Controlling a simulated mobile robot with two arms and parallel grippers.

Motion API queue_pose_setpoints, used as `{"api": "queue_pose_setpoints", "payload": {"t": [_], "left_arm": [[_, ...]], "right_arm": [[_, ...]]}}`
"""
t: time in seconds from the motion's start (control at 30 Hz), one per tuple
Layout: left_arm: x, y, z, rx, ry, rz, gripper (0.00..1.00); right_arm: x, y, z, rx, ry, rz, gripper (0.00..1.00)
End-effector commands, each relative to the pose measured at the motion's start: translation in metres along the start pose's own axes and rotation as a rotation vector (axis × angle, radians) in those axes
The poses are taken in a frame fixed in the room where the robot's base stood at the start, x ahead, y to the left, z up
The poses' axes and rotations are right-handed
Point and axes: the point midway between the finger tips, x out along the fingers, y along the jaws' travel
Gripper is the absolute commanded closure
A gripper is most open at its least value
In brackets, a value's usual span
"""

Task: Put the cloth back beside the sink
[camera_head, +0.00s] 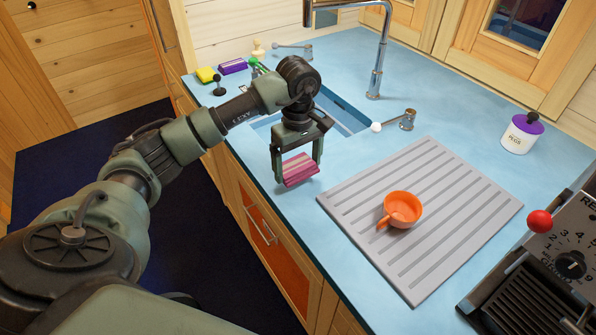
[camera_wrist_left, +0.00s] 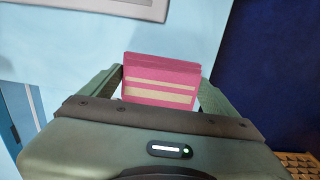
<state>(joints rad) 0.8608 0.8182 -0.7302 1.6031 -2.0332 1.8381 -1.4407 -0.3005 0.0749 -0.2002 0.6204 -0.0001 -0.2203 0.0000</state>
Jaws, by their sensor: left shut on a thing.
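My left gripper (camera_head: 298,176) is shut on a folded pink cloth with pale stripes (camera_head: 300,169). It holds the cloth over the front edge of the blue counter, between the sink and the grey draining mat. In the left wrist view the cloth (camera_wrist_left: 160,80) sits between the two fingers. The blue sink (camera_head: 342,113) is set into the counter behind the gripper, partly hidden by my left arm. My right gripper is not in view.
An orange cup (camera_head: 402,208) stands on the ridged grey draining mat (camera_head: 440,262). A tall tap (camera_head: 377,75) rises behind the sink. A yellow sponge (camera_head: 205,75) and a purple item (camera_head: 233,66) lie left of the sink. A white jar with purple lid (camera_head: 520,138) stands right.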

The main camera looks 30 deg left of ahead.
Motion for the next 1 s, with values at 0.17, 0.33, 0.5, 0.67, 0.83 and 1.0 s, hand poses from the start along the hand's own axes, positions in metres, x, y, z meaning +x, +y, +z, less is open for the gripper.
{"api": "queue_pose_setpoints", "payload": {"t": [0.17, 0.33, 0.5, 0.67, 0.83, 1.0], "left_arm": [[0.027, -0.001, 0.001, 0.0, -0.003, -0.004, 0.48], [0.033, 0.0, 0.0, 0.001, 0.0, 0.0, 0.48], [0.035, 0.0, 0.0, 0.001, 0.0, 0.0, 0.48], [0.035, 0.0, 0.0, 0.001, 0.0, 0.0, 0.0], [0.035, 0.0, 0.0, 0.001, 0.0, 0.0, 0.0], [0.024, 0.001, -0.001, 0.001, 0.002, 0.003, 0.0]], "right_arm": [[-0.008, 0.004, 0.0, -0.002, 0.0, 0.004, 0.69], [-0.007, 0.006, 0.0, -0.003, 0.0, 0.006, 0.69], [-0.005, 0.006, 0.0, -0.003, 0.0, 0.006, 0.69], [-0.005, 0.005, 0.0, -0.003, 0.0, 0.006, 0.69], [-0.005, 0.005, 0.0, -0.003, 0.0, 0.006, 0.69], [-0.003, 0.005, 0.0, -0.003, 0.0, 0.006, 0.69]]}}
